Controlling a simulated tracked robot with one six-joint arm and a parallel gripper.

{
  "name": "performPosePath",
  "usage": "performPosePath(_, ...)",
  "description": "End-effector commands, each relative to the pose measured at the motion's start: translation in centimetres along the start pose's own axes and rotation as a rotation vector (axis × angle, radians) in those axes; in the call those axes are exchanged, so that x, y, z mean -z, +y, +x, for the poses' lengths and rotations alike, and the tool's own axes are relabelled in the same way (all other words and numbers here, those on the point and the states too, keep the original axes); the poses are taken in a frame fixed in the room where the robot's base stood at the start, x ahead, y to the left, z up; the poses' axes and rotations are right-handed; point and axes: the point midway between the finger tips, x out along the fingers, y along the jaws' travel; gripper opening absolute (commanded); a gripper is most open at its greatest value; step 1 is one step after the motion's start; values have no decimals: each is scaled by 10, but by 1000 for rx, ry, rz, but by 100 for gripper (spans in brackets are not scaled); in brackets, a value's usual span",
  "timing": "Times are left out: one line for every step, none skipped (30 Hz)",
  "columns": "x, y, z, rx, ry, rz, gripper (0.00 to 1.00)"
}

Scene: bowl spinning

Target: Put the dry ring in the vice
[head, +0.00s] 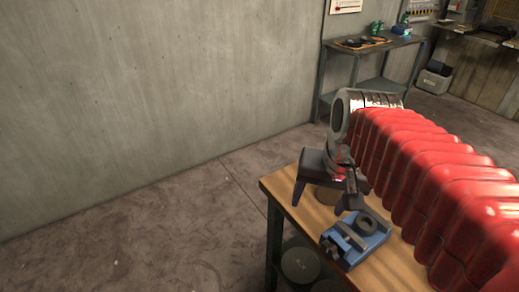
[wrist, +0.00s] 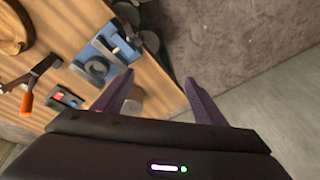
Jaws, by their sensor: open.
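A blue vice (head: 340,246) with grey jaws sits on the wooden workbench; it also shows at upper left in the wrist view (wrist: 122,46). A dark grey round piece with a hole (head: 367,222) is on the vice's blue body; I cannot tell whether it is part of it. My gripper (head: 318,198) is open over the bench's far left corner, beside the vice, its purple fingers (wrist: 159,80) apart. A tan round piece (head: 325,195), likely the ring, stands below it. In the wrist view it (wrist: 134,102) is partly hidden behind the left finger, and its hole is not visible.
The workbench (head: 278,187) ends just beside my gripper, with floor beyond. An orange-handled tool (wrist: 28,100), a small dark box (wrist: 65,97) and a round wooden piece (wrist: 12,30) lie left in the wrist view. My red-sleeved arm hides much of the bench.

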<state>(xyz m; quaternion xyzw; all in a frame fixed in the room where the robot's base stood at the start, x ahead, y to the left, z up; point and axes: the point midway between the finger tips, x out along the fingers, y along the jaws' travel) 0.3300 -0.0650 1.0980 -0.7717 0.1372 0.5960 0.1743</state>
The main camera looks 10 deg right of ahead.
Motion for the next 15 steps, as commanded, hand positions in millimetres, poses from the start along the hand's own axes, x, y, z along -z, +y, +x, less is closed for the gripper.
performPosePath(-9, -8, -1, 7, 29, -57, 65)
performPosePath(-13, -11, -1, 11, 46, -91, 65)
performPosePath(-19, -16, 0, 16, 67, -134, 65)
performPosePath(-24, -20, 0, 20, 85, -168, 65)
performPosePath(-28, -23, 0, 24, 102, -200, 65)
performPosePath(-34, -27, 1, 29, 125, -244, 65)
performPosePath(-38, -30, 1, 33, 140, -276, 65)
performPosePath(-42, -32, 2, 38, 157, -305, 65)
performPosePath(-46, -35, 2, 43, 175, -341, 65)
performPosePath(-49, -38, 3, 46, 188, -364, 65)
performPosePath(-52, -39, 3, 49, 200, -385, 65)
performPosePath(-55, -41, 4, 52, 211, -409, 65)
performPosePath(-56, -42, 4, 54, 219, -422, 65)
performPosePath(-58, -43, 4, 55, 226, -432, 65)
performPosePath(-59, -43, 5, 56, 231, -441, 65)
